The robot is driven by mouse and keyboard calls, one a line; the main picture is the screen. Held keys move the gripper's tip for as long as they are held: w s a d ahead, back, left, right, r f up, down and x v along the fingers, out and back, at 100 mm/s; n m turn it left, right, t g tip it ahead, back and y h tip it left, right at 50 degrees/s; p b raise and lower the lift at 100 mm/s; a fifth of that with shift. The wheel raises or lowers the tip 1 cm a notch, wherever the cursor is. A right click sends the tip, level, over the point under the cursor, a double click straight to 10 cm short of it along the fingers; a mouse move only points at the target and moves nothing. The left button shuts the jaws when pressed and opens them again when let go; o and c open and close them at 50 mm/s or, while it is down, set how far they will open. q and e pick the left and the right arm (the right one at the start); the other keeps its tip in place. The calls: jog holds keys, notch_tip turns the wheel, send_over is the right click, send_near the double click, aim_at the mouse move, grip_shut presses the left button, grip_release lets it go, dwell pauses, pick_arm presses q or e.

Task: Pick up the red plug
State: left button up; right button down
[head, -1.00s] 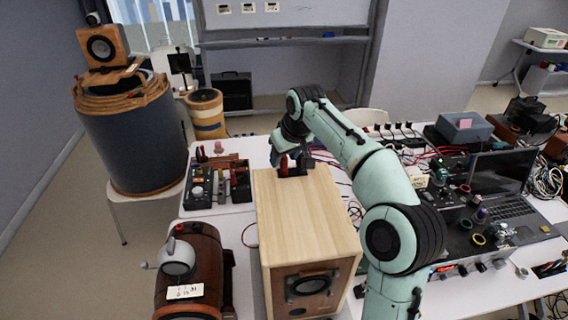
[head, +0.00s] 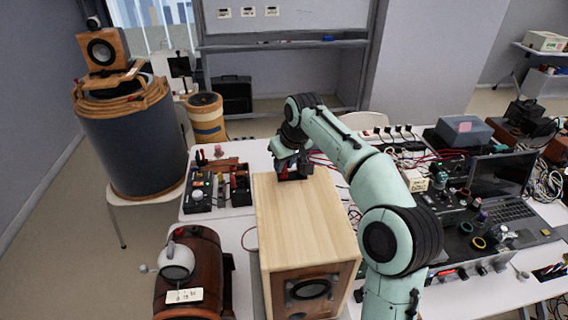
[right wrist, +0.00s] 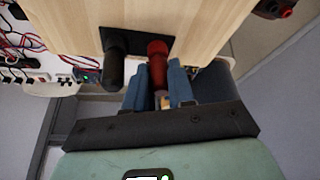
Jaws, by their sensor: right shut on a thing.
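The red plug (right wrist: 157,66) is in the right wrist view, with its far end against a black terminal plate (right wrist: 136,41) on the wooden speaker box (right wrist: 90,18). A black plug (right wrist: 115,66) sits beside it on the same plate. My right gripper (right wrist: 159,88) has its blue fingers on both sides of the red plug, shut on it. In the head view my right gripper (head: 286,164) is at the far end of the speaker box top (head: 300,215) and mostly hides the plug. I cannot tell whether the plug is clear of the plate. My left gripper is not in view.
A small box of electronics (head: 202,195) is left of the speaker box. A brown wooden cylinder device (head: 203,262) is at front left. A laptop (head: 500,180), cables and instruments crowd the table at right. The near part of the speaker box top is bare.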

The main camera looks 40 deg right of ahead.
notch_tip(320, 180, up, 8)
jog(key=shift+w, duration=0.15)
jog(key=shift+r, duration=1)
jog(key=shift+f, duration=0.1)
